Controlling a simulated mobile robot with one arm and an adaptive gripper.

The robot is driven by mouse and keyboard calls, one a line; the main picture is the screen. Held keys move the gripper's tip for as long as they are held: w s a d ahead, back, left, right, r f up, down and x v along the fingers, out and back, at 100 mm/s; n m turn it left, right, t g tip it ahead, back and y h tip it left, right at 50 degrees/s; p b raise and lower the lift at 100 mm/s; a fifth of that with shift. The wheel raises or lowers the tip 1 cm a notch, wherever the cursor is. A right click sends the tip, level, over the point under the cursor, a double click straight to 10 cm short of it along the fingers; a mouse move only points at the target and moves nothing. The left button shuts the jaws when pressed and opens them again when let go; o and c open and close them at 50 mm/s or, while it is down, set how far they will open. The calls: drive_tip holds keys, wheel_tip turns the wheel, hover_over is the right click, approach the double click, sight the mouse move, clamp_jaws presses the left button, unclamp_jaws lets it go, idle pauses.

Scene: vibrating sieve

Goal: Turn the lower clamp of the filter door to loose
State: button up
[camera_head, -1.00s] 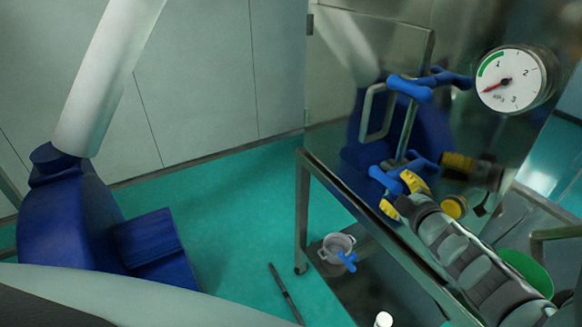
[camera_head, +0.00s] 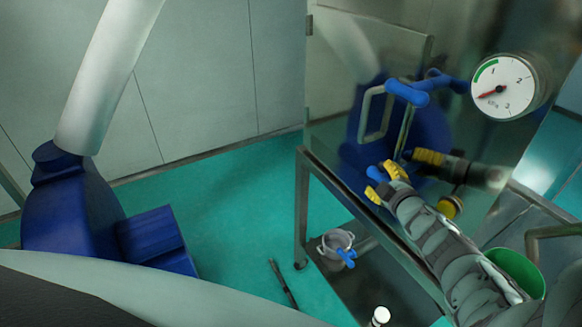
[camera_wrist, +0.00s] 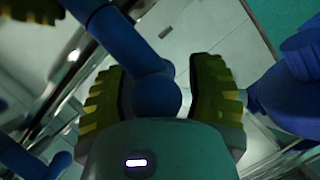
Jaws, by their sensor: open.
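The lower clamp (camera_head: 376,173) of the filter door (camera_head: 335,90) is a blue handle, mostly hidden behind my gripper in the head view. My gripper (camera_head: 384,183) has yellow ridged fingers and is at this clamp. In the wrist view, my gripper (camera_wrist: 156,78) is open, with one finger on each side of the clamp's blue rounded end (camera_wrist: 157,92). A gap shows beside the right finger; contact at the left finger cannot be told. The upper clamp (camera_head: 408,92) is a similar blue handle, above and apart from my gripper.
A dial gauge (camera_head: 503,87) sits right of the door, and a bent metal handle (camera_head: 368,112) is on it. The shiny metal mirrors my gripper and clamps. A grey pot (camera_head: 335,243) and a green bucket (camera_head: 519,270) stand lower down.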

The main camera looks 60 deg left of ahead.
drive_tip(key=shift+s+a, duration=0.1)
drive_tip(key=shift+a, duration=0.05)
clamp_jaws()
idle(0.5)
